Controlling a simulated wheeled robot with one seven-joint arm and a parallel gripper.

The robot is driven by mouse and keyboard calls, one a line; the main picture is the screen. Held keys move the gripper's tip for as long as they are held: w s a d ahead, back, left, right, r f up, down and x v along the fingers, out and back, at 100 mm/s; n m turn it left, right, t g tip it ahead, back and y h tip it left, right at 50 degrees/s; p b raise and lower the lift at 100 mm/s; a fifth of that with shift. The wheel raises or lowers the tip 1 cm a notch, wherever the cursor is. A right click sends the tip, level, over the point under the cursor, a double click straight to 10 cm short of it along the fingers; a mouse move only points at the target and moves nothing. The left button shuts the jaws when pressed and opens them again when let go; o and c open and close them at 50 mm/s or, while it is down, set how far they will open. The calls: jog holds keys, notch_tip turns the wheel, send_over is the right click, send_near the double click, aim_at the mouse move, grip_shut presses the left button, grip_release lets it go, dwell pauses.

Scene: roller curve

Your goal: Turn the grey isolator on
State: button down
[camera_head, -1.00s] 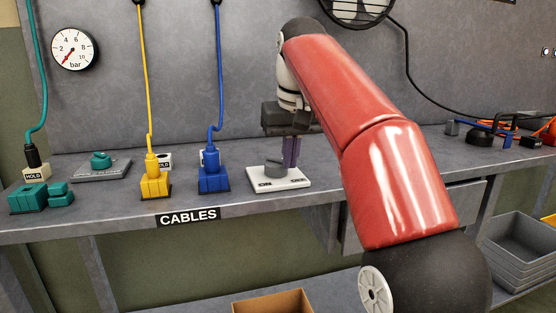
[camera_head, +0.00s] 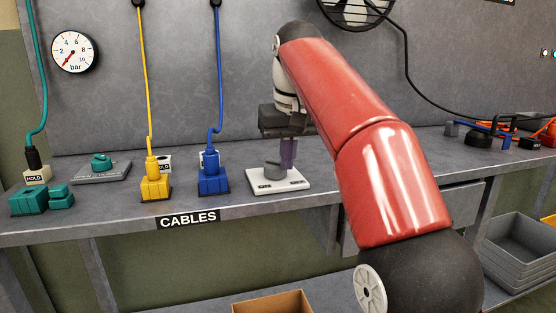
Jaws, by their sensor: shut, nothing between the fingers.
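The grey isolator is a round grey knob (camera_head: 273,169) on a white base plate (camera_head: 279,184) with dark lettering, on the bench right of the blue connector. The lettering is too small to read surely. My gripper (camera_head: 288,160) points down at the knob's right rear side, its fingers shut and empty, with purple showing on them. I cannot tell whether the fingers touch the knob. My red arm comes in from the right and covers the bench behind it.
Blue (camera_head: 213,181) and yellow (camera_head: 155,187) connectors with hanging cables stand left of the plate. Farther left are a teal connector (camera_head: 28,200) and a teal knob on a grey plate (camera_head: 103,168). A drawer (camera_head: 458,198) and grey bins (camera_head: 520,248) are at right.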

aim_at(271, 182)
jog(key=shift+a+r, duration=0.1)
jog(key=shift+a, duration=0.15)
jog(key=shift+s+a, duration=0.15)
jog(key=shift+a, duration=0.4)
jog(key=shift+s+a, duration=0.15)
jog(key=shift+a, duration=0.35)
jog(key=shift+a, duration=0.1)
jog(key=shift+s, duration=0.15)
jog(key=shift+s, duration=0.25)
